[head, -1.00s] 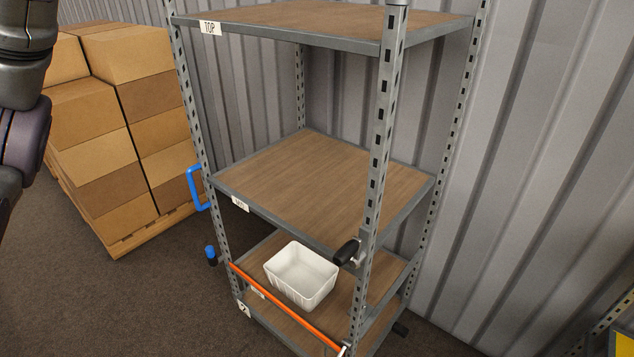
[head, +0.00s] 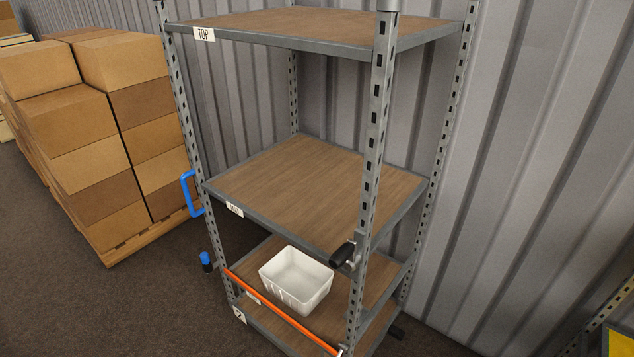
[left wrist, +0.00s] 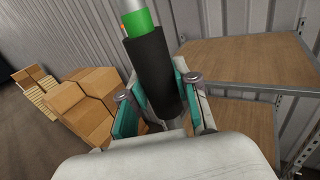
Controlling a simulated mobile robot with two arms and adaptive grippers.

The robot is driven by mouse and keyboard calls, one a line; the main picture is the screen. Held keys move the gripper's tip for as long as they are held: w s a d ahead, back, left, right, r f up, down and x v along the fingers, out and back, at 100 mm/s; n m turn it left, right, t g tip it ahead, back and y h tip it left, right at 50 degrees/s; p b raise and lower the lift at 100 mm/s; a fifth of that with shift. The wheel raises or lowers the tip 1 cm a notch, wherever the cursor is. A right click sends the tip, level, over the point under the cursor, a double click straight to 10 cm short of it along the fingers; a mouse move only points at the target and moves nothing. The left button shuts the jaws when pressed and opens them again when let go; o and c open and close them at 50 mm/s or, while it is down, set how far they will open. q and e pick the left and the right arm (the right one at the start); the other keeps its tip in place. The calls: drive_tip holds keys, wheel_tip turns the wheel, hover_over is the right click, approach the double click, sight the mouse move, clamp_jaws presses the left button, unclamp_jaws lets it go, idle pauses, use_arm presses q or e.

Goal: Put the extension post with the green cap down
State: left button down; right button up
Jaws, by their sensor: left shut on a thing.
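In the left wrist view my left gripper (left wrist: 160,104) is shut on the extension post (left wrist: 153,65). The post has a black sleeve between the teal finger pads, a green band above it and a pale metal section at the top edge of the picture. The post's upper end is cut off by the frame. My right gripper is in no view.
A metal shelf rack stands ahead, with a top shelf (head: 330,27), a bare middle shelf (head: 320,185) and a lower shelf holding a white bin (head: 297,279). An orange bar (head: 280,312) crosses its lower front. Stacked cardboard boxes (head: 85,130) stand at left. Brown floor lies between.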

use_arm(q)
drive_tip(key=w+d+f+m+h, duration=0.1)
drive_tip(key=w+d+f+h, duration=0.15)
drive_tip(key=f, duration=0.45)
drive_tip(key=w+d+f+m+h, duration=0.1)
drive_tip(key=w+d+f, duration=0.15)
drive_tip(key=f, duration=0.35)
drive_tip(key=s+d+f+m+g+h, duration=0.15)
drive_tip(key=d+f+m+h, duration=0.35)
drive_tip(key=f, duration=0.9)
drive_tip(key=s+d+f+m+g+h, duration=0.1)
drive_tip(key=d+f+g+h, duration=0.35)
drive_tip(key=f, duration=0.85)
drive_tip(key=s+d+f+n+t+y, duration=0.1)
drive_tip(key=s+f+n+t+y, duration=0.3)
drive_tip(key=s+f, duration=1.7)
drive_tip(key=s+y, duration=0.2)
drive_tip(key=y, duration=0.1)
drive_tip(key=shift+d+f+t, duration=0.2)
drive_tip(key=shift+d+t, duration=0.1)
drive_tip(key=shift+d, duration=0.05)
drive_tip(key=shift+w+n+y, duration=0.1)
drive_tip(key=shift+n+y, duration=0.3)
drive_tip(key=shift+y, duration=0.1)
